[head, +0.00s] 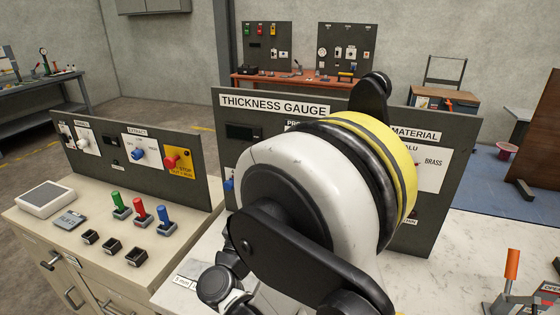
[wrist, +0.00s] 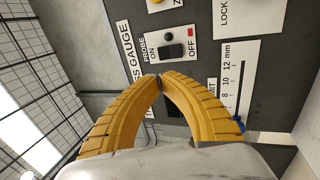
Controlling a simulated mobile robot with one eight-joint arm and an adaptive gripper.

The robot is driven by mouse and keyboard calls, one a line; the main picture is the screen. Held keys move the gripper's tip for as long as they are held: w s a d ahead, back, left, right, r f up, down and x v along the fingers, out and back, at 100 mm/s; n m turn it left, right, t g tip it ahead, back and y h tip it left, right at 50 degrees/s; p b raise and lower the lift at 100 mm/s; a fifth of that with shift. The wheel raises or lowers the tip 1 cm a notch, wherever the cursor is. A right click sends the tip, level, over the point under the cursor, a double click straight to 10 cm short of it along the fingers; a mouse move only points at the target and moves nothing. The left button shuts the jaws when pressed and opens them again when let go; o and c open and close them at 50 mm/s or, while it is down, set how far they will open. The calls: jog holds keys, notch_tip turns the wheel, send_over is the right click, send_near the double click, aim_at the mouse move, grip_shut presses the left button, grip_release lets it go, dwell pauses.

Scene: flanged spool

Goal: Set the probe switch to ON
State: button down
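The probe switch (wrist: 168,38) shows in the wrist view as a black lever on a white plate marked PROBE, with ON at its left and OFF and a red square at its right. I cannot tell which way the lever is set. My gripper (wrist: 160,82) has yellow ribbed fingers whose tips meet just below the switch plate in the picture, with nothing seen between them. The thickness gauge panel (head: 275,104) stands upright in the head view. There my arm hides most of its front, including the switch, and my gripper is out of sight.
A scale plate (wrist: 232,80) with a blue handle (wrist: 240,123) lies right of my fingers in the wrist view. In the head view, a left bench has an extract panel (head: 130,155) and colored levers (head: 139,211). An orange-handled lever (head: 512,265) stands at the right front.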

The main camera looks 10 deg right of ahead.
jog(key=b+x, duration=0.2)
jog(key=x, duration=1.1)
jog(key=shift+w+d+b, duration=0.15)
jog(key=shift+w+b, duration=0.1)
jog(key=shift+b, duration=0.05)
jog(key=shift+r, duration=0.15)
jog(key=shift+w+d+r+g+y+p, duration=0.1)
jog(key=shift+w+d+g+y+p, duration=0.4)
jog(key=shift+p, duration=0.65)
jog(key=shift+s+a, duration=0.2)
jog(key=shift+a, duration=0.1)
